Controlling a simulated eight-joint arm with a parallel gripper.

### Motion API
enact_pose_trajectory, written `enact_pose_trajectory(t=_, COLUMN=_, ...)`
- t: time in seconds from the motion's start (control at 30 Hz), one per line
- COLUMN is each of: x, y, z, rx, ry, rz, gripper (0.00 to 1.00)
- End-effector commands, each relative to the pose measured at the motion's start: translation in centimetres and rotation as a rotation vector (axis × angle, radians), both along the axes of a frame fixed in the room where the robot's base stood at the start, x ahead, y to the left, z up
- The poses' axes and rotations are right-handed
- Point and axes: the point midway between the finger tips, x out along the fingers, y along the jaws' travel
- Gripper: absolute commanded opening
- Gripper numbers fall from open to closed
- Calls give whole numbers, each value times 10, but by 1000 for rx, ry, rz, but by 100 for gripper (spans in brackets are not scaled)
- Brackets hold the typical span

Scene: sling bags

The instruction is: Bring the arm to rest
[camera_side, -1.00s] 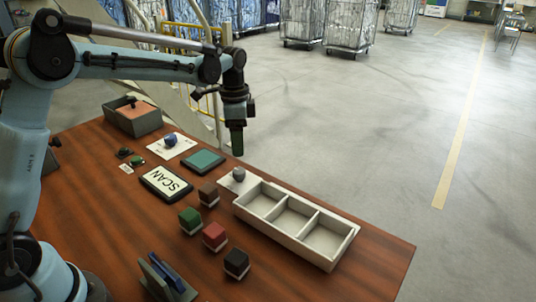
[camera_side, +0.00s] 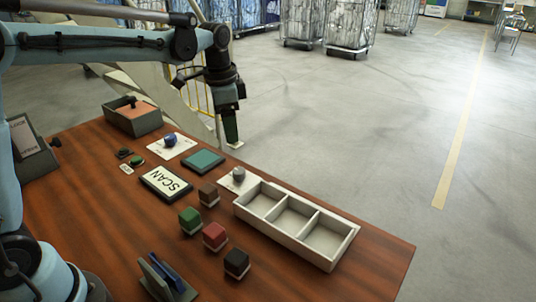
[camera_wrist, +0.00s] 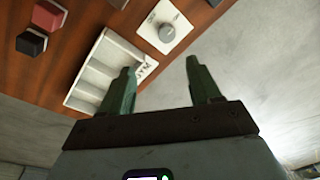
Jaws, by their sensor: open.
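My gripper (camera_side: 231,140) hangs in the air above the far edge of the wooden table in the side view, fingers pointing down. In the wrist view its two green fingers (camera_wrist: 160,85) stand apart with nothing between them. My gripper is clear of everything on the table. The nearest things below it are the green pad (camera_side: 203,161) and the grey knob (camera_side: 239,174) on its white plate.
A white three-compartment tray (camera_side: 297,237) stands empty at the table's right. Green (camera_side: 190,219), red (camera_side: 215,235), black (camera_side: 236,262) and brown (camera_side: 209,194) blocks stand left of it. A SCAN pad (camera_side: 165,183) and grey bin (camera_side: 133,117) lie further left.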

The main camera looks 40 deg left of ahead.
Motion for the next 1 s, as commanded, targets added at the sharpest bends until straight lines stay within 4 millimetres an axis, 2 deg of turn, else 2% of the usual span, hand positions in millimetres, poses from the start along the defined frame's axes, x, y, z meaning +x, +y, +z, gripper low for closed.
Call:
enact_pose_trajectory(t=0.1, x=-25, y=-5, z=10, rx=-10, ry=-71, rz=89, gripper=63)
enact_pose_trajectory(t=0.3, x=-64, y=-12, z=17, rx=-47, ry=-192, rz=241, gripper=63)
enact_pose_trajectory(t=0.6, x=-121, y=-21, z=3, rx=-140, ry=-367, rz=457, gripper=63)
enact_pose_trajectory(t=0.8, x=-147, y=-24, z=-14, rx=-208, ry=-454, rz=567, gripper=63)
enact_pose_trajectory(t=1.0, x=-156, y=-25, z=-23, rx=-242, ry=-490, rz=615, gripper=63)
